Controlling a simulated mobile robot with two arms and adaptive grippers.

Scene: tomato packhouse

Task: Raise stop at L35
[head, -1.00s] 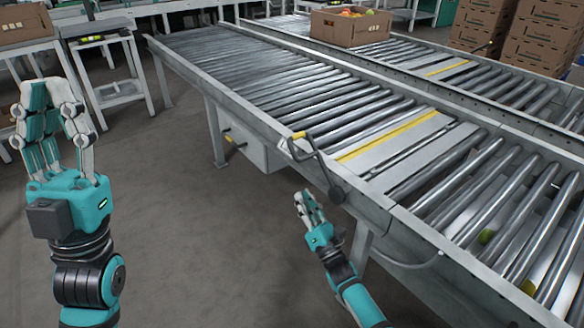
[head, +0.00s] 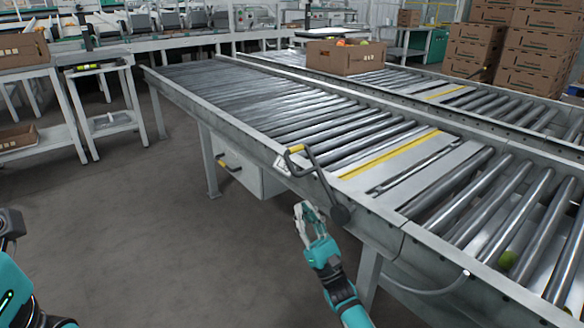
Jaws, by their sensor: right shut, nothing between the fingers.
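A grey crank-shaped lever (head: 318,180) with a yellow grip (head: 295,149) is mounted on the near side rail of the front roller conveyor, at a round dark pivot. A small white plate (head: 282,164) sits on the rail beside it; I cannot read its text. Behind the lever, a flat metal plate with a yellow strip (head: 390,154) lies across the line between the rollers; it looks level with them. My right gripper (head: 303,209) is shut and empty, just below the lever, apparently apart from it. My left gripper is out of view; only part of that arm shows.
The conveyor rail (head: 232,120) runs diagonally across the view. A grey box (head: 250,178) hangs under it. A carton with produce (head: 345,57) stands on the rear conveyor. Stacked cartons (head: 545,50) stand at back right. The floor (head: 150,230) at left is clear.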

